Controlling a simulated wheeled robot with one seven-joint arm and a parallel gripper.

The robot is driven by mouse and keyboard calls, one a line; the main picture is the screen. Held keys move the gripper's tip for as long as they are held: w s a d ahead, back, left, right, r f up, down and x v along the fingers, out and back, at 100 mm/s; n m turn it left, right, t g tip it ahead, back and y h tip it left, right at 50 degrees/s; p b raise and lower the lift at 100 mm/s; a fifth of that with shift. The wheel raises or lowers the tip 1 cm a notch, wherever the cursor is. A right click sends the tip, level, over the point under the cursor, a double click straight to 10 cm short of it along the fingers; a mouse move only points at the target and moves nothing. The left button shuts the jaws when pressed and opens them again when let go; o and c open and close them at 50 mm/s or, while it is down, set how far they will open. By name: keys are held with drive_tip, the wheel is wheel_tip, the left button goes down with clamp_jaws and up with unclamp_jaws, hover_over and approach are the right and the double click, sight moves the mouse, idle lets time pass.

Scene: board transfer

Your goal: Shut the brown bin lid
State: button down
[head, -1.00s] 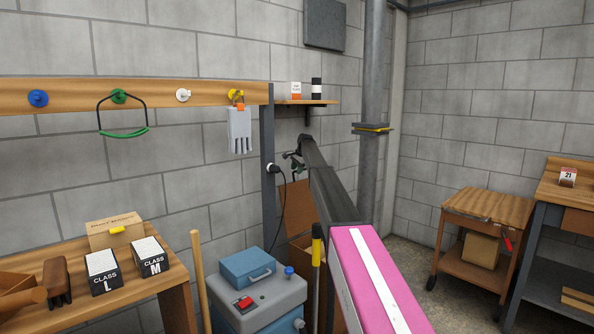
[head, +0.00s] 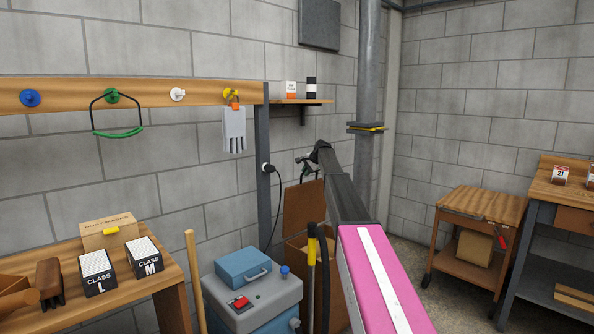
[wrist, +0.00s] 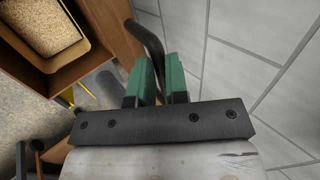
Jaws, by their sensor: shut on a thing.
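The brown bin (head: 296,256) stands against the back wall, partly hidden by a yellow-topped pole and my arm. Its brown lid (head: 303,212) stands raised behind the opening. My gripper (head: 306,168) is at the lid's upper edge. In the wrist view my gripper (wrist: 157,82) has its green fingers shut on a dark curved bar (wrist: 150,38), which looks like the lid's handle, beside the lid's brown panel (wrist: 118,32). The open bin (wrist: 85,58) also shows there, with grainy contents inside.
A grey machine with a blue case (head: 243,268) stands left of the bin. The yellow-topped pole (head: 311,247) stands in front of it. A grey pipe (head: 366,90) rises to the right. A small shelf (head: 303,101) is above. A wooden cart (head: 480,208) stands far right.

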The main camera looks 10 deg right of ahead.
drive_tip(key=s+d+f+t+y, duration=0.3)
drive_tip(key=s+d+f, duration=0.4)
drive_tip(key=s, duration=0.3)
drive_tip(key=s+d+f+t+y, duration=0.2)
drive_tip(key=s+d+f+t, duration=0.2)
drive_tip(key=s+d+f, duration=0.45)
drive_tip(key=s+d+f+t+y, duration=0.2)
drive_tip(key=s+f, duration=0.2)
drive_tip(key=f, duration=0.8)
drive_tip(key=s+d+f+t+y, duration=0.1)
drive_tip(key=s+f+t+y, duration=0.1)
drive_tip(key=f, duration=1)
drive_tip(key=shift+s+d+t, duration=0.35)
drive_tip(key=shift+s+t, duration=0.35)
drive_tip(key=shift+s, duration=0.25)
drive_tip(key=c, duration=1.2)
unclamp_jaws()
drive_tip(key=shift+f, duration=0.1)
drive_tip(key=shift+o, duration=0.4)
drive_tip(key=shift+r, duration=0.2)
